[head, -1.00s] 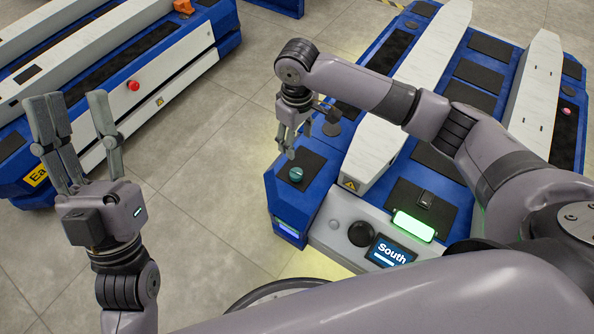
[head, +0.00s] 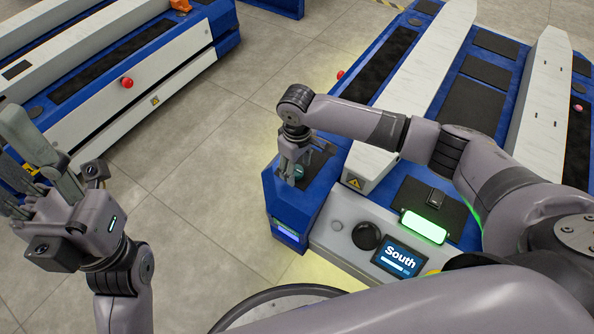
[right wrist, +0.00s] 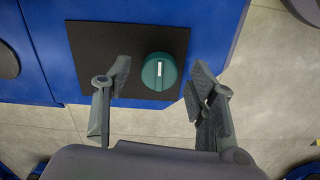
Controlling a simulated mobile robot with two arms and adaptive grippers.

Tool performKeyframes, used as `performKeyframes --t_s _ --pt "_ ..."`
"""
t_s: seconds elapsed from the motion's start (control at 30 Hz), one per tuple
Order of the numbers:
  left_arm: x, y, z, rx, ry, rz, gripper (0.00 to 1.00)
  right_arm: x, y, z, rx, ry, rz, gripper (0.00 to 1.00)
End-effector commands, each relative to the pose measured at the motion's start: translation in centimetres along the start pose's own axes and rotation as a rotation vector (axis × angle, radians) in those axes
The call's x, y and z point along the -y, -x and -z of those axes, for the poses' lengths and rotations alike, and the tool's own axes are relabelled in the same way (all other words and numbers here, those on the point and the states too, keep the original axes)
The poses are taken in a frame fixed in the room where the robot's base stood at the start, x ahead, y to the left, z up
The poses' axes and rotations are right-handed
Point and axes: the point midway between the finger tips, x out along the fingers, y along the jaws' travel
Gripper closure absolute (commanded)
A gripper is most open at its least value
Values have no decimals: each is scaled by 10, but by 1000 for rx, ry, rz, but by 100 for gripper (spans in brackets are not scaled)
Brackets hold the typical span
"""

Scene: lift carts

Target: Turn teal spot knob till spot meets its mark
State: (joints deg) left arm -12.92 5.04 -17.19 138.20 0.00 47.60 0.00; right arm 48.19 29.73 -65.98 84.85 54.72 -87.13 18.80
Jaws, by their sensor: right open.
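The teal knob (right wrist: 159,71) sits on a black panel (right wrist: 90,50) on the blue cart corner, with a short pale line on its top face. My right gripper (right wrist: 160,67) is open, with one finger on each side of the knob and a gap to both. In the head view the right gripper (head: 291,178) points down over the knob (head: 299,173), which it partly covers. I cannot make out a separate mark on the panel. My left gripper (head: 18,165) is at the left edge, empty, its fingers apart and partly cut off.
Another blue and white cart (head: 140,90) with a red button stands upper left. Grey floor (head: 205,180) lies free between.

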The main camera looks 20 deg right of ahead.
Motion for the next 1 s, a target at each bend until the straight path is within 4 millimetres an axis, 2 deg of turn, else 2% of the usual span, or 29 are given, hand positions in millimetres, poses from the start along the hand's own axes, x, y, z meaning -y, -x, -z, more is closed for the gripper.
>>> performKeyframes --t_s 0.1,0.4,1.0 --pt "0 -1 -1 -10 -1 -4 60 0 -7 0 0 0 0 47" --pt "0 -2 -1 -10 -2 -5 60 0 -7 0 0 0 0 48" --pt "0 -2 -1 -10 -1 -5 60 0 -6 0 -1 0 0 88"
